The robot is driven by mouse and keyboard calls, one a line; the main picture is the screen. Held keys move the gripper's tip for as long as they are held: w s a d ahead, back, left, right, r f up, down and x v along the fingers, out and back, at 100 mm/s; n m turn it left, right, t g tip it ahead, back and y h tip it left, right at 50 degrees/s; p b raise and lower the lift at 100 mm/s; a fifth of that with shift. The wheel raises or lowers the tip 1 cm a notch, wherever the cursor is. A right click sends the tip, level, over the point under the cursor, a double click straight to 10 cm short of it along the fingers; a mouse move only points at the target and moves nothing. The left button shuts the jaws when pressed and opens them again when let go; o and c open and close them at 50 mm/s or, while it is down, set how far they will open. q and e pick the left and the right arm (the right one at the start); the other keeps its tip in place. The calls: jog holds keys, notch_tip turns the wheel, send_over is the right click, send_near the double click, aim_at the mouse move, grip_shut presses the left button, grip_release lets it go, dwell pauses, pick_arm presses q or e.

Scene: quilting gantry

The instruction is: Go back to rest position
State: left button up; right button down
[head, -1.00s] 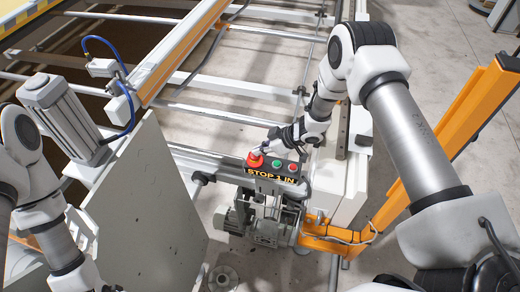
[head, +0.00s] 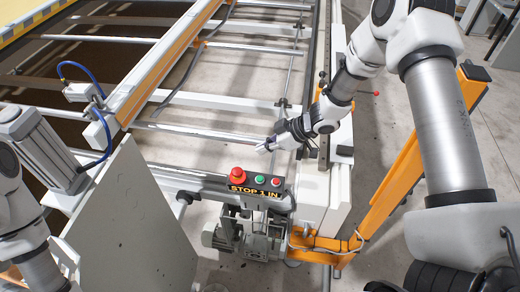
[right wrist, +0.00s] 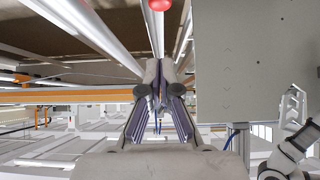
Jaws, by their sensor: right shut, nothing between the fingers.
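My right gripper (head: 264,147) is shut and empty. It hangs beyond the button box (head: 268,188), apart from the red mushroom button (head: 238,174), with clear space between. In the right wrist view its two fingers (right wrist: 160,78) are together with nothing between them. My right arm reaches in from the right over the orange post. Part of my left arm (head: 22,225) shows at the left edge of the head view; its gripper is out of that picture.
A grey upright panel (head: 130,225) stands between my arms. An orange post (head: 405,165) slants near my right arm. Rails and a gantry beam (head: 165,60) lie behind.

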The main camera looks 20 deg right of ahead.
jog(key=shift+a, duration=0.1)
jog(key=shift+f, duration=0.15)
jog(key=s+a+f+m+g+h+b, duration=0.1)
jog(key=s+a+f+m+g+b, duration=0.15)
jog(key=s+f, duration=0.7)
jog(key=s+a+f+m+g+h+b, duration=0.1)
jog(key=s+a+f+m, duration=0.2)
jog(key=s+f, duration=0.6)
jog(key=s+d+m+g+h, duration=0.1)
jog(key=s+d+m+h, duration=0.4)
jog(key=s, duration=0.7)
jog(key=shift+d+r+m, duration=0.45)
jog(key=shift+d+m, duration=0.1)
jog(key=shift+d, duration=0.45)
